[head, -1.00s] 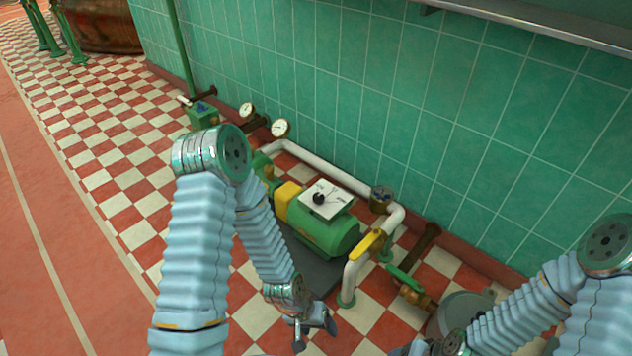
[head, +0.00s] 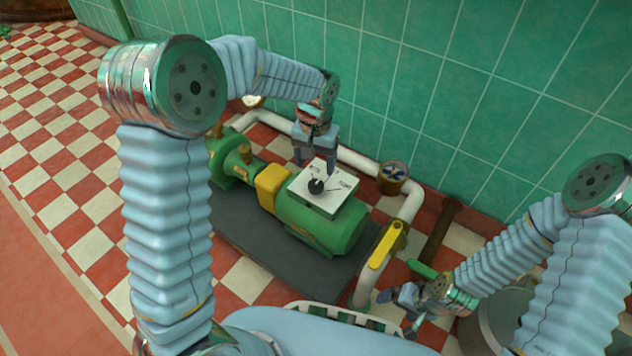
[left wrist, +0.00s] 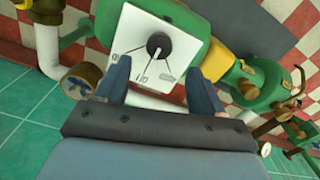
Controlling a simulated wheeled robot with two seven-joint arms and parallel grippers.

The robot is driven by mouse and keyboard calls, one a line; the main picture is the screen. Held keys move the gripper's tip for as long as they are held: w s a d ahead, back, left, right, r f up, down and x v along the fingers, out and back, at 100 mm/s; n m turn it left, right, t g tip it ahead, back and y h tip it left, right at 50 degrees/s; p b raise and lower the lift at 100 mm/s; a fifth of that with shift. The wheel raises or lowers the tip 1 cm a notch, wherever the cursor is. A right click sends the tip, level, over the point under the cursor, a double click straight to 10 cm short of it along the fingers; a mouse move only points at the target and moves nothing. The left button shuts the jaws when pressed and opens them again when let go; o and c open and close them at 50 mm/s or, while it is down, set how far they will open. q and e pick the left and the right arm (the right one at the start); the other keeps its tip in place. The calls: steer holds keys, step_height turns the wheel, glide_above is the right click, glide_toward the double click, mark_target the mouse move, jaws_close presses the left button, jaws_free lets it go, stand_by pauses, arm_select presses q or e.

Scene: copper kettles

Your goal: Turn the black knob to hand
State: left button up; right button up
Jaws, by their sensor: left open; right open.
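The round black knob (head: 316,186) sits on the white plate (head: 328,204) on top of the green motor (head: 325,230). It also shows in the left wrist view (left wrist: 158,45), with dark marks around it too small to read surely. A short pointer shows at the knob; its exact setting is unclear. My left gripper (head: 314,164) is open, pointing down just behind the knob on the wall side. In the left wrist view its fingers (left wrist: 159,74) are spread on either side, short of the knob, with nothing between them. My right gripper (head: 397,313) is open and empty at lower right.
A white pipe (head: 358,161) runs behind the motor along the green tiled wall (head: 420,90). A brass valve (head: 393,177) and a yellow lever (head: 383,245) are on the piping at right. A green-handled valve (head: 423,269) is near my right gripper. Checkered floor lies left.

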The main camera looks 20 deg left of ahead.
mark_target(315, 183)
arm_select(q)
step_height(315, 183, down, 8)
steer(key=shift+r+b, duration=0.2)
steer(key=shift+b, duration=0.55)
steer(key=c, duration=1.1)
steer(key=shift+o, duration=0.2)
steer(key=m+p, duration=0.1)
steer(key=m, duration=0.2)
steer(key=shift+r+m+p, duration=0.15)
steer(key=shift+m+p, duration=0.25)
steer(key=m+p, duration=0.1)
steer(key=m, duration=0.4)
steer(key=shift+p, duration=0.4)
